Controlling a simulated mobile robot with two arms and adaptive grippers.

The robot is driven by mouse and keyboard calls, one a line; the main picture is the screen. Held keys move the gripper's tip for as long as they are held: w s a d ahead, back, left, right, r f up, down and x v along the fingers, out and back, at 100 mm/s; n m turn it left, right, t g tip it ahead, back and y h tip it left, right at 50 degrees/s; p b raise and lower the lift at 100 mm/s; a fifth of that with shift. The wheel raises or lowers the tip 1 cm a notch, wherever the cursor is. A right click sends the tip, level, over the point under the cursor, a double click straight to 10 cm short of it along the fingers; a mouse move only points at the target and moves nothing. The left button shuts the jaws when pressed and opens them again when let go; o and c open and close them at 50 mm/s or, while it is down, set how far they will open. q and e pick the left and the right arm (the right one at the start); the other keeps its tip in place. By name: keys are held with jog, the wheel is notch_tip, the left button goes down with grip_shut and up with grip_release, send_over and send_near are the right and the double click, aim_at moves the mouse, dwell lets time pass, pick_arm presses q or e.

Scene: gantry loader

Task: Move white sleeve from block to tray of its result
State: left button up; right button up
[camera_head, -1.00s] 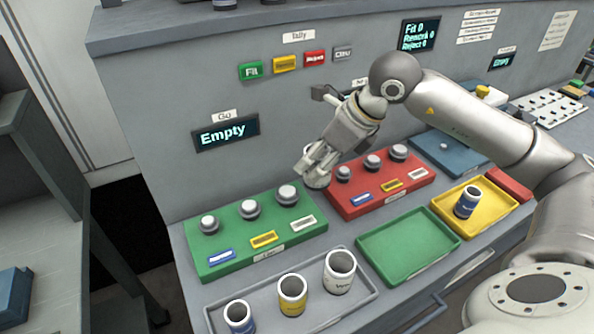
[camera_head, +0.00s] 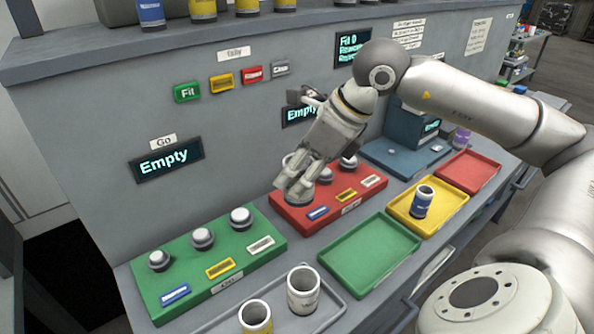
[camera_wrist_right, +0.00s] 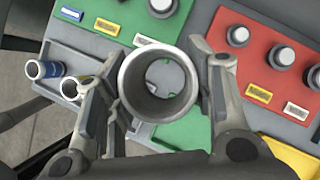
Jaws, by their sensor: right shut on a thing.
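My right gripper (camera_head: 298,186) is shut on a pale, open-ended sleeve, which looks like the white sleeve. In the wrist view the sleeve (camera_wrist_right: 140,96) is upright between the fingers, its round opening facing the camera. In the head view my fingers hide most of it, in front of the left part of the red block (camera_head: 330,210). The green block (camera_head: 215,262) has bare knobbed posts and blue, yellow and white labels. The green tray (camera_head: 365,252) is empty. The yellow tray (camera_head: 447,220) holds a blue sleeve (camera_head: 422,204). The red tray (camera_head: 470,170) is empty. My left gripper is out of view.
A grey tray (camera_head: 333,308) at the front holds another white sleeve (camera_head: 303,290) and a yellow sleeve (camera_head: 256,316); a blue one shows in the wrist view (camera_wrist_right: 45,70). A blue device (camera_head: 412,135) stands behind the yellow tray.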

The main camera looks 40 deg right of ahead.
jog(key=shift+r, duration=0.1)
notch_tip(320, 180, up, 4)
jog(key=p, duration=0.4)
jog(key=shift+r, duration=0.2)
dwell(0.3)
dwell(0.4)
